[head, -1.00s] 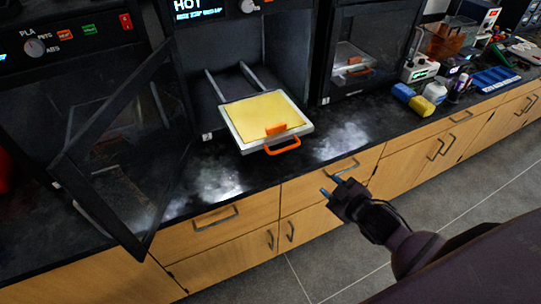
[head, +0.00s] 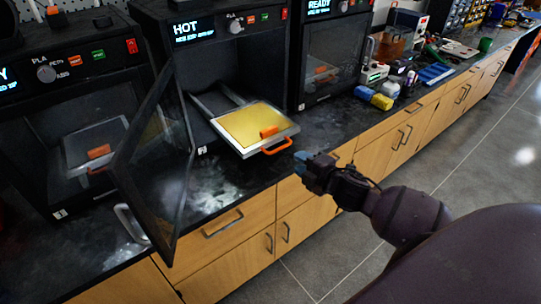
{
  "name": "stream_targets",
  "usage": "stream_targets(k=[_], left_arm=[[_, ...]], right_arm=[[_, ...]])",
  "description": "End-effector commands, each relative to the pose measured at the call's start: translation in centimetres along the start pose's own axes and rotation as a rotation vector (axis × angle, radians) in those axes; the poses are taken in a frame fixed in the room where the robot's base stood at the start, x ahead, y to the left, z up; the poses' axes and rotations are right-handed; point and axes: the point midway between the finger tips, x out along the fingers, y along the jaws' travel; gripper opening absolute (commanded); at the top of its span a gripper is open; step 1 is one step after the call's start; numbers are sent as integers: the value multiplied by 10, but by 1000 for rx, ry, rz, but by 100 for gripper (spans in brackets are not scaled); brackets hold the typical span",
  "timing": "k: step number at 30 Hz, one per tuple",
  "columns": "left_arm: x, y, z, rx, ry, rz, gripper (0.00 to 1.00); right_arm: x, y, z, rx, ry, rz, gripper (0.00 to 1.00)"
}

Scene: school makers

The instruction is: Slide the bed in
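The bed (head: 252,124) is a pale tray with a yellow top, an orange block on it and an orange front handle (head: 277,147). It sits on rails, pulled out of the middle printer (head: 222,60) marked HOT, and its front overhangs the black counter. The printer's dark-framed glass door (head: 160,165) stands open to the left. My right gripper (head: 303,160) is in front of the counter, just right of and slightly below the handle, seemingly apart from it. Its finger opening is unclear from this angle. My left gripper is not in view.
Closed printers stand at left (head: 85,110) and right (head: 338,55). A yellow-and-blue item (head: 373,97) and small tools lie on the counter to the right. A pale curved handle (head: 130,223) shows by the open door.

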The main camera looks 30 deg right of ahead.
Motion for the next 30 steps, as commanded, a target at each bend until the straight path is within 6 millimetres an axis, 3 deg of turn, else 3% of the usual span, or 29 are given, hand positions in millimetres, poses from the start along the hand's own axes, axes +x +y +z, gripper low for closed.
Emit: stream_targets(k=[8,24,30], left_arm=[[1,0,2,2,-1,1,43],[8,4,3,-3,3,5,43],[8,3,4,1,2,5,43]], right_arm=[[7,0,0,-100,1,6,35],[84,0,0,-97,1,5,35],[102,0,0,-97,1,4,35]])
